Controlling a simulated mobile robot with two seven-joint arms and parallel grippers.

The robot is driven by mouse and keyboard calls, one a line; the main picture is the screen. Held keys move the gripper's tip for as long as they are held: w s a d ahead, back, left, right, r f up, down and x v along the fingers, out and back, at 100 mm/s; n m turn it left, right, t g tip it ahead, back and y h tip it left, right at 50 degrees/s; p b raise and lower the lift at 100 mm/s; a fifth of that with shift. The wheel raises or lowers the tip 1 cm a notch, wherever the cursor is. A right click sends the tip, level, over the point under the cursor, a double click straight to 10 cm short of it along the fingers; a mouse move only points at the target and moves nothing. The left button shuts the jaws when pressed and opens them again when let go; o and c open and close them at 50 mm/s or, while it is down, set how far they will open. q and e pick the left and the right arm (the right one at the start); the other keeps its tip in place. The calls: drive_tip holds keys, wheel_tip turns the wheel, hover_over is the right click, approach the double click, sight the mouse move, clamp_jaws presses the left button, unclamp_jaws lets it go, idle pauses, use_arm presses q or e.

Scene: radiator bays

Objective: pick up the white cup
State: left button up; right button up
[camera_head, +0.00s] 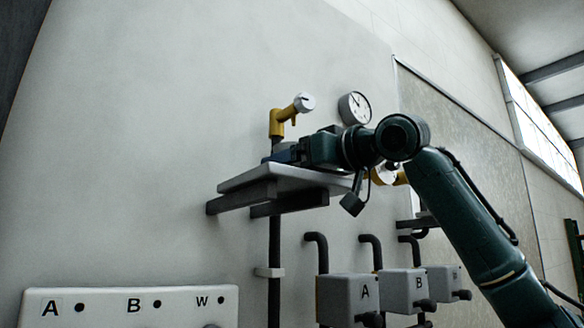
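I cannot make out a white cup in this view. My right arm comes in from the right, and its dark green gripper (285,154) reaches left over a white shelf (240,182) on the wall. The gripper is seen edge-on from below, so its finger gap and anything between or behind the fingers are hidden. The top of the shelf is mostly out of sight from this low angle. My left gripper is not in view.
A yellow tap (276,122) stands just behind the gripper. A round gauge (354,107) and a second yellow tap (400,178) are close to my arm. Lettered grey boxes (342,297) and bent pipes sit below. A white panel (180,310) is at lower left.

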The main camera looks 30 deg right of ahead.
drive_tip(key=shift+c, duration=0.4)
drive_tip(key=c, duration=1.1)
